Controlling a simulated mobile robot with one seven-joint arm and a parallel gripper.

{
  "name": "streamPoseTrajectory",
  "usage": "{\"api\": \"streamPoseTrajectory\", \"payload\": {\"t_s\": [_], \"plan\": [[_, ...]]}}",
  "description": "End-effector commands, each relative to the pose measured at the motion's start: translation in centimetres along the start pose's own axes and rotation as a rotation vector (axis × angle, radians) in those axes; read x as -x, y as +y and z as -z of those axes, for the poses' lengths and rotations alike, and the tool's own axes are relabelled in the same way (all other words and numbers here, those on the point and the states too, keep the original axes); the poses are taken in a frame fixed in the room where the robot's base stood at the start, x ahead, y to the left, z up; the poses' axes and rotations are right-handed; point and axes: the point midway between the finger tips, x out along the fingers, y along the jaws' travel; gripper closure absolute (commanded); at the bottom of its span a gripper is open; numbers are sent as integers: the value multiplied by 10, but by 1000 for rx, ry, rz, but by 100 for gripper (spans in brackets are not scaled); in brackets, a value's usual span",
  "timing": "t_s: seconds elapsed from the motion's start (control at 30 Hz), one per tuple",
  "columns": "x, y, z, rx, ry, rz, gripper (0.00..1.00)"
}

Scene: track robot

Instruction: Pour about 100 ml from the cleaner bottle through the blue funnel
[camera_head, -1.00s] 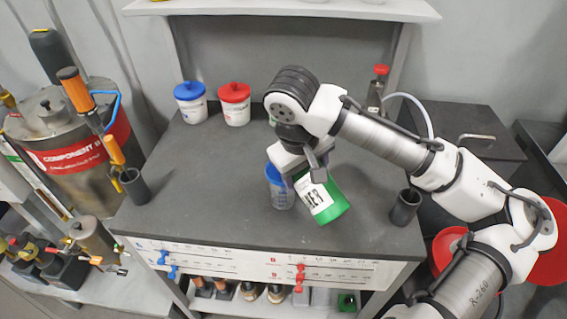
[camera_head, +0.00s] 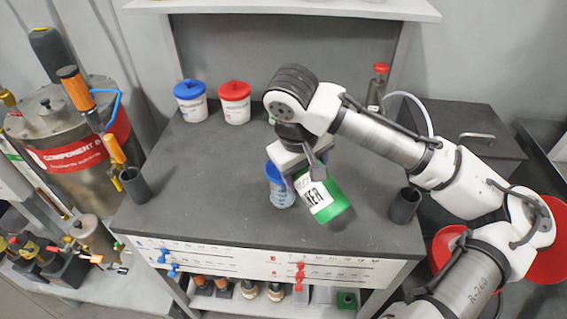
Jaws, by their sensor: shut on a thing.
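My gripper (camera_head: 312,166) is shut on the cleaner bottle (camera_head: 331,191), a green bottle with a white label and dark lettering. The blue funnel (camera_head: 274,172) is at the left of my gripper, on top of a translucent bluish container (camera_head: 282,196). My gripper partly covers the funnel, and its inside is hidden. Whether any liquid flows cannot be seen.
Two white tubs, one with a blue lid (camera_head: 190,100) and one with a red lid (camera_head: 234,102), stand at the table's back. Dark cups stand at the left (camera_head: 134,186) and right (camera_head: 404,206). The front left of the table (camera_head: 200,205) is clear.

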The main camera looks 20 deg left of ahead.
Motion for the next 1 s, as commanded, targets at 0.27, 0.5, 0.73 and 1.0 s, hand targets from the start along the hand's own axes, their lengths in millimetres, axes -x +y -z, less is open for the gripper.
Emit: {"api": "streamPoseTrajectory", "payload": {"t_s": [0.27, 0.5, 0.73, 1.0], "plan": [[0, 0, 0, 2, -9, -1, 75], [0, 0, 0, 4, -16, -2, 75], [-1, 0, 0, 1, -9, -2, 75], [-5, -1, -3, -25, 92, 14, 75]]}}
